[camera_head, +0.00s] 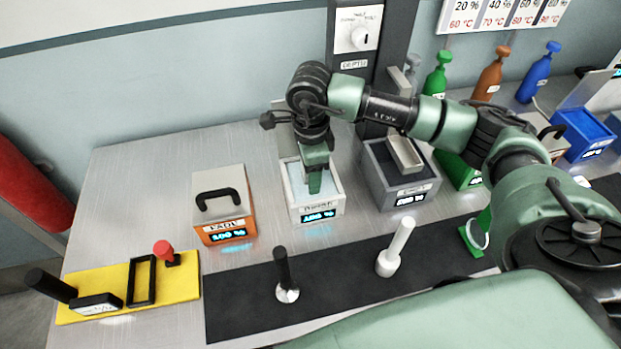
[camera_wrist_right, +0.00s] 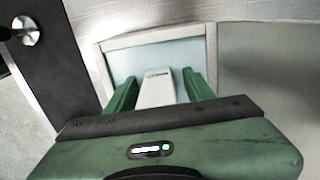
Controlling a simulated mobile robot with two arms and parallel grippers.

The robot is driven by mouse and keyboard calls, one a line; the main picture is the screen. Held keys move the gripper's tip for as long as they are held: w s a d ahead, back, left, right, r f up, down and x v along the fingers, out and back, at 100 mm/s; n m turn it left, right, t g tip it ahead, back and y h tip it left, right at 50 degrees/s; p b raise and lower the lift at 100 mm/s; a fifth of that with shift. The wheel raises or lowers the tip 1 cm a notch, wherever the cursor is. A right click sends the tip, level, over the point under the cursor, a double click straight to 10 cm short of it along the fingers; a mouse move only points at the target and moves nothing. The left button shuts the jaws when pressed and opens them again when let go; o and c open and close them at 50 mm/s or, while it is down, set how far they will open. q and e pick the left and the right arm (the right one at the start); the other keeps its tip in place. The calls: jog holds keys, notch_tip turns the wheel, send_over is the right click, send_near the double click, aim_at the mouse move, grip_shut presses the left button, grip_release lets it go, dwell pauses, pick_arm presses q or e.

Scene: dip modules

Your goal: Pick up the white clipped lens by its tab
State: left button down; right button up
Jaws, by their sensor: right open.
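In the right wrist view, a white tapered piece (camera_wrist_right: 157,90) with a small dark mark stands between my fingers; it looks like the clipped lens's tab. Any lens below it is hidden. My right gripper (camera_wrist_right: 160,90) is open, one green finger on each side, with narrow gaps to the piece. In the head view, the right gripper (camera_head: 315,178) points down over the white-walled bath (camera_head: 330,211) of pale blue liquid, and its near finger hides the white piece. My left gripper is out of view.
A lidded box with an orange front (camera_head: 225,233) stands left of the bath, a grey bath (camera_head: 377,185) right of it. A black strip (camera_head: 240,297) in front holds a black-handled tool (camera_head: 282,270) and a white-handled tool (camera_head: 396,246). A yellow plate (camera_head: 185,277) is front left.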

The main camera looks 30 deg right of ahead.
jog(key=shift+f, duration=0.1)
grip_shut()
jog(key=shift+r, duration=0.2)
